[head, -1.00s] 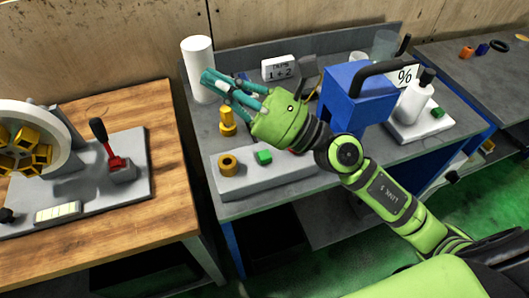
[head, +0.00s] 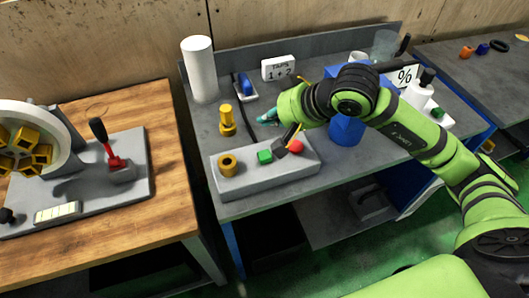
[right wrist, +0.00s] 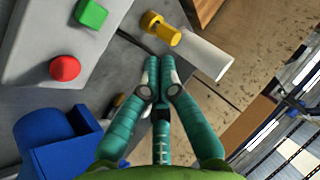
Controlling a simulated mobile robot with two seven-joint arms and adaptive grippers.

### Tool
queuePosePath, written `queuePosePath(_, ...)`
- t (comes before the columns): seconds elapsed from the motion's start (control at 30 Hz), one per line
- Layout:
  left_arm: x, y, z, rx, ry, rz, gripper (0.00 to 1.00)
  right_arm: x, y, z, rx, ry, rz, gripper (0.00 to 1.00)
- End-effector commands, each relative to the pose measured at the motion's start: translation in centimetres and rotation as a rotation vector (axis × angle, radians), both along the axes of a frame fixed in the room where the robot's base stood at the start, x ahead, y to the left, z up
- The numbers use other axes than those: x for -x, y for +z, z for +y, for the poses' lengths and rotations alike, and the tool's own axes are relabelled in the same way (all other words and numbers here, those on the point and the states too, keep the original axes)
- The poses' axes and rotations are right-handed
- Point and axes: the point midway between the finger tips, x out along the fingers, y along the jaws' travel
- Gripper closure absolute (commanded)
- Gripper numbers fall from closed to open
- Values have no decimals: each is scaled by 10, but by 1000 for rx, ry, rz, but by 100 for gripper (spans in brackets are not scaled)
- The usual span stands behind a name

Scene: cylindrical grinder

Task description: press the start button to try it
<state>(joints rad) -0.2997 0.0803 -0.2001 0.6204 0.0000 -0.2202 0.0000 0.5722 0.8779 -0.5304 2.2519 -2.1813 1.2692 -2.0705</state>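The green button (head: 265,156) sits on top of a grey control box (head: 245,182) on the middle bench, between a yellow ring-shaped part (head: 228,163) and a red button (head: 296,146). The green button (right wrist: 92,14) and red button (right wrist: 65,68) also show at the upper left of the right wrist view. My right gripper (head: 268,117) has teal fingers and is just behind the box in the head view, apart from the green button. In the right wrist view its fingertips (right wrist: 159,66) are drawn together with nothing between them. My left gripper is not in view.
A yellow fitting (head: 227,120) and a white cylinder (head: 199,70) stand left of my right gripper. A blue block-shaped device (head: 346,130) is partly hidden by my arm.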

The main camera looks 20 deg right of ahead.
Motion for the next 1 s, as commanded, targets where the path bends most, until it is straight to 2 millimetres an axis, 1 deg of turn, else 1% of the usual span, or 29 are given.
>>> queuePosePath(0.2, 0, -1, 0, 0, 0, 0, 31, 0, -1, 1, -4, 0, 1, 100)
queuePosePath(0.37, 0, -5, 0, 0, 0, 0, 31, 1, -10, 1, -5, 1, 3, 100)
queuePosePath(0.57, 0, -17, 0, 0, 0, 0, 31, 1, -32, 1, -6, 1, 5, 100)
queuePosePath(0.77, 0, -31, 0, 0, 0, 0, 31, 1, -61, 1, -6, 0, 4, 100)
queuePosePath(0.8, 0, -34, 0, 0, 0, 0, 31, 1, -68, 1, -6, 0, 4, 100)
queuePosePath(0.83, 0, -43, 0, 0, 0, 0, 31, 0, -74, 1, -5, 0, 1, 100)
queuePosePath(0.9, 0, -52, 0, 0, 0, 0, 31, 0, -81, 1, -5, 1, 0, 100)
queuePosePath(1.0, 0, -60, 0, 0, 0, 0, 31, 0, -87, 1, -5, 0, 0, 100)
